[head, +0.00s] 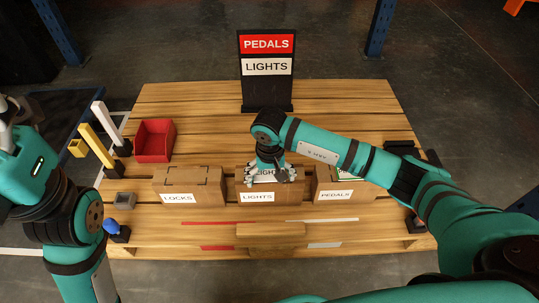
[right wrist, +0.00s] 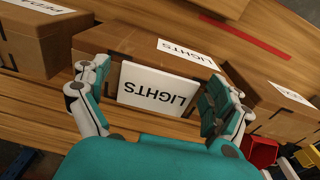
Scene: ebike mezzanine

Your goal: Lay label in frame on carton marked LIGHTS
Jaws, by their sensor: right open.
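The LIGHTS carton (head: 257,198) stands in the middle of a row of three on the wooden pallet, its name on its front. A white label plate reading LIGHTS (right wrist: 158,88) is at the top of this carton, between the fingers of my right gripper (right wrist: 158,102). In the head view my right gripper (head: 270,180) is over the carton and partly hides the plate. Its fingers are spread, with gaps to the plate. I cannot make out the frame under the plate or tell whether the plate lies fully flat. Of my left arm, only parts show at the left edge; its fingers are unclear.
The LOCKS carton (head: 188,185) stands to the left and the PEDALS carton (head: 334,187) to the right, close by. A black sign stand (head: 267,92) reading PEDALS and LIGHTS stands behind. A red bin (head: 154,141) is at the back left.

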